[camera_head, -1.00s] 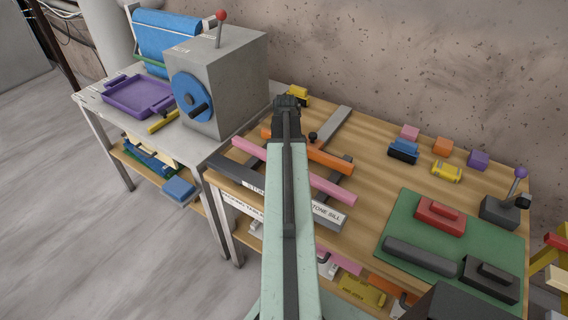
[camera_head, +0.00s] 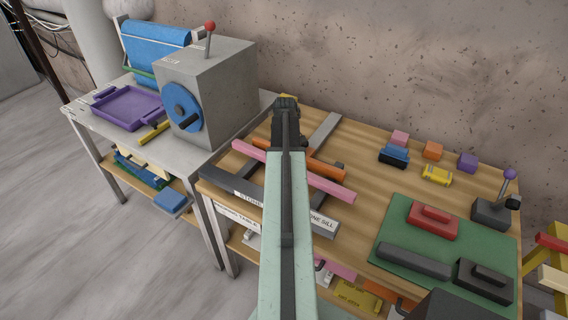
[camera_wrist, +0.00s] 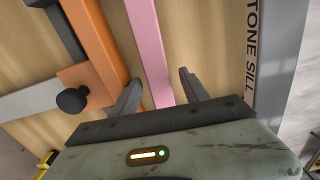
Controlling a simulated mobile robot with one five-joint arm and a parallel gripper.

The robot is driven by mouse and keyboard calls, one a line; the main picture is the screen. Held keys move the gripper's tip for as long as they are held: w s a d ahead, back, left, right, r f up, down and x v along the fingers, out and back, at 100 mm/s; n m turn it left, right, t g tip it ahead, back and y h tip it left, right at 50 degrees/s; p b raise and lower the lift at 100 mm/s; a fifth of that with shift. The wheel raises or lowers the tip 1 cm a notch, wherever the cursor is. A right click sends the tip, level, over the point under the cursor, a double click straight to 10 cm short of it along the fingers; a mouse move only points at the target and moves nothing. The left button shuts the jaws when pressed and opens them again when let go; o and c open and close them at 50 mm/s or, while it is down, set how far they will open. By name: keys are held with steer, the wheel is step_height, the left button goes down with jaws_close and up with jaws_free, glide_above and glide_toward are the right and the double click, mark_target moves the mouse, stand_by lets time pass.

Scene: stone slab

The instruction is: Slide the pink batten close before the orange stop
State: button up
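The pink batten (camera_head: 330,187) lies on the wooden bench top, between the orange stop (camera_head: 325,166) and the stone sill at the front edge. In the wrist view the pink batten (camera_wrist: 147,45) runs roughly parallel to the orange stop (camera_wrist: 96,40), with a narrow strip of wood between them. My gripper (camera_wrist: 158,80) is open, one finger on each side of the batten; the left finger is in the gap beside the stop. I cannot tell whether a finger touches the batten. My arm hides the batten's middle in the head view.
The stone sill (camera_head: 325,224) runs along the front edge. A black knob (camera_wrist: 72,100) stands on the stop's plate, beside a grey bar (camera_head: 323,127). A green mat (camera_head: 405,238) with red and dark pieces lies right. A grey machine (camera_head: 228,85) stands left.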

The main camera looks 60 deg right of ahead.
step_height(320, 180, up, 8)
steer(key=p, duration=0.8)
steer(key=shift+f, duration=0.1)
steer(key=shift+w, duration=0.1)
